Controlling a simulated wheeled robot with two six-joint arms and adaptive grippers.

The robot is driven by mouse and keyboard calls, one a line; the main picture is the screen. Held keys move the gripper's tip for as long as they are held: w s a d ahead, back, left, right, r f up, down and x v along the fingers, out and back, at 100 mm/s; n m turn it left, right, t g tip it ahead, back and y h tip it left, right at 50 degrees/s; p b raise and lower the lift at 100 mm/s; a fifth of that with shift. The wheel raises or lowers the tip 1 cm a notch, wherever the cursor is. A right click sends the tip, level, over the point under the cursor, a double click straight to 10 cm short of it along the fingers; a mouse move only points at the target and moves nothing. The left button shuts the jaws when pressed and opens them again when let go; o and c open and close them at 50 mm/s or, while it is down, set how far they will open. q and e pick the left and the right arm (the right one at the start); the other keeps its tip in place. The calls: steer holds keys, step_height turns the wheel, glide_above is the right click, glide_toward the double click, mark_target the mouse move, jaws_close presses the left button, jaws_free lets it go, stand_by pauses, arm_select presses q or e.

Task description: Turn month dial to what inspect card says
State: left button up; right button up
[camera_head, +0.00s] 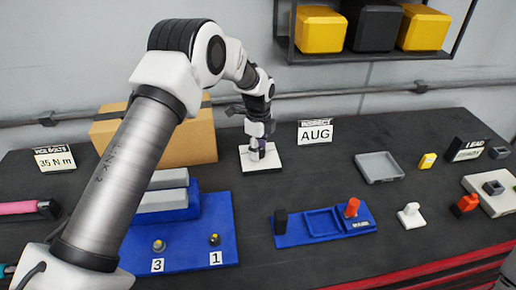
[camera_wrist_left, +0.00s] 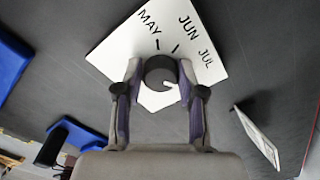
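The inspect card (camera_head: 316,133) stands at the back of the table and reads AUG. The month dial's white plate (camera_head: 269,163) lies to its left and slightly nearer. In the left wrist view, the plate (camera_wrist_left: 113,57) shows MAY, JUN and JUL; other labels are hidden or out of view. The dark dial knob (camera_wrist_left: 161,68), with a white mark, sits between my left gripper's fingertips (camera_wrist_left: 160,75). The fingers flank it closely and appear closed on it. In the head view, my left gripper (camera_head: 258,145) points down over the plate. My right gripper is not in view.
A cardboard box (camera_head: 185,140) stands behind my left arm. A blue fixture (camera_head: 208,253) with numbered knobs lies near left. A blue tray (camera_head: 292,235) with a red peg (camera_head: 352,207) is front centre. A grey tray (camera_head: 380,166) lies right. A shelf with bins hangs above.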

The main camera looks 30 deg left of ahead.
mark_target(260, 150)
arm_select(q)
steer(key=shift+o, duration=1.4)
steer(key=shift+f, duration=0.1)
steer(key=shift+d, duration=0.15)
step_height(260, 150, up, 12)
steer(key=shift+w, duration=0.1)
